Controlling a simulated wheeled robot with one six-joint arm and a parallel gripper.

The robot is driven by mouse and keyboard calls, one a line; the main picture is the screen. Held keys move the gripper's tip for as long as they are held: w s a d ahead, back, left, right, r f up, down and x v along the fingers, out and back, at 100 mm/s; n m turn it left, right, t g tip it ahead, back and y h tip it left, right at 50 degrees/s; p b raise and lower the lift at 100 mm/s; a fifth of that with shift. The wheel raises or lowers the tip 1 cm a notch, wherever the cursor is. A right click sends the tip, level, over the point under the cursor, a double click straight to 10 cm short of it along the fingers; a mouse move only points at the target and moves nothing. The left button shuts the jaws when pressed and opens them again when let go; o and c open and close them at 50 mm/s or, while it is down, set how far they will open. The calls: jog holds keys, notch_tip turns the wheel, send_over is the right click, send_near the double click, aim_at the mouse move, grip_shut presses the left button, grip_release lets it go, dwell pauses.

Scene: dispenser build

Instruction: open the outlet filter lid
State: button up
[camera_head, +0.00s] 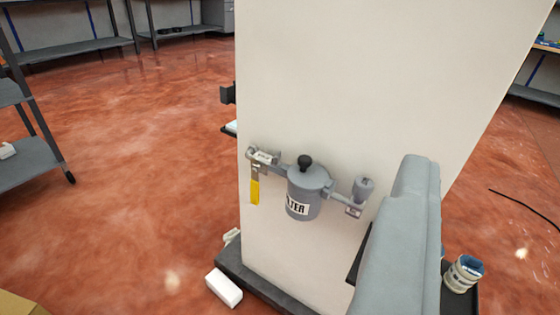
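The outlet filter is a grey canister (302,208) with a label reading "TER" in part. It is mounted on the side of a tall cream cabinet (370,80). Its grey lid (312,178) sits on top and looks closed, with a black knob (305,161) standing up from it. A pipe runs to both sides of the canister. A valve with a yellow handle (255,190) hanging down is on its left. A small grey cylindrical fitting (363,188) is on its right. My gripper's fingers do not show; a grey part of my arm fills the lower right.
A white box (224,288) lies on the floor by the cabinet's dark base (262,290). A small round container (463,273) is at the lower right. Shelves (28,160) stand at the left. The red floor between is mostly clear.

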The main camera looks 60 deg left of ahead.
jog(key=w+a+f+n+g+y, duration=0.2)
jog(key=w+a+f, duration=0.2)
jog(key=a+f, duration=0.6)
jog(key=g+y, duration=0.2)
send_near(304, 164)
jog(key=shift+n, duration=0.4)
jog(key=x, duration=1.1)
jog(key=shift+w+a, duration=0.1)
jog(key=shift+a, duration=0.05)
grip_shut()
